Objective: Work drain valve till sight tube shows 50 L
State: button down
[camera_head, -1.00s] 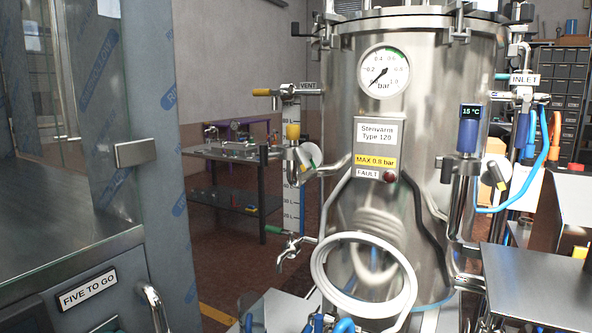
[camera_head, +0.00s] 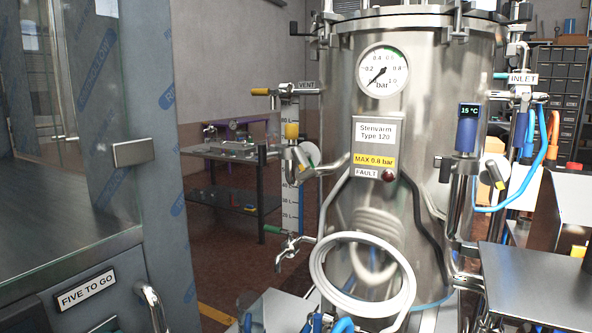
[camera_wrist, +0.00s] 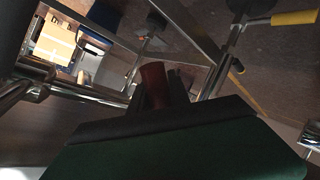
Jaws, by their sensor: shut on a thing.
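The steel tank (camera_head: 395,215) stands in the middle of the head view. At its lower left is a tap-like valve (camera_head: 290,249) with a green handle (camera_head: 274,230), which I take as the drain valve. The upright sight tube (camera_head: 290,207) with a litre scale runs above it; its liquid level is too small to read. No gripper shows at this valve in the head view. In the dim wrist view my gripper (camera_wrist: 160,90) appears shut around a dark red piece (camera_wrist: 153,78). A large green and black shape (camera_wrist: 175,150) fills the bottom and hides what lies below.
A yellow-handled vent valve (camera_head: 262,92) is above the sight tube. The pressure gauge (camera_head: 383,72) has its needle at the low end. A looped white hose (camera_head: 322,268) hangs before the tank. A cabinet (camera_head: 100,270) stands left, a metal surface (camera_head: 530,272) right.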

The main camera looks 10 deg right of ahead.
jog(key=w+a+m+t+b, duration=0.1)
jog(key=m+b, duration=0.1)
jog(key=b, duration=0.1)
jog(key=w+a+m+t+y+b, duration=0.1)
jog(key=a+m+t+b, duration=0.1)
jog(key=b, duration=0.1)
jog(key=w+a+f+m+t+y+b, duration=0.1)
jog(key=m+b, duration=0.1)
jog(key=b, duration=0.1)
jog(key=shift+w+a+t, duration=0.3)
jog(key=shift+t, duration=0.1)
jog(key=shift+r, duration=0.1)
dwell(0.5)
jog(key=c, duration=1.2)
grip_release()
jog(key=shift+a, duration=0.1)
jog(key=shift+c, duration=0.2)
jog(key=s, duration=0.7)
jog(key=shift+s+a, duration=0.15)
jog(key=shift+s, duration=0.25)
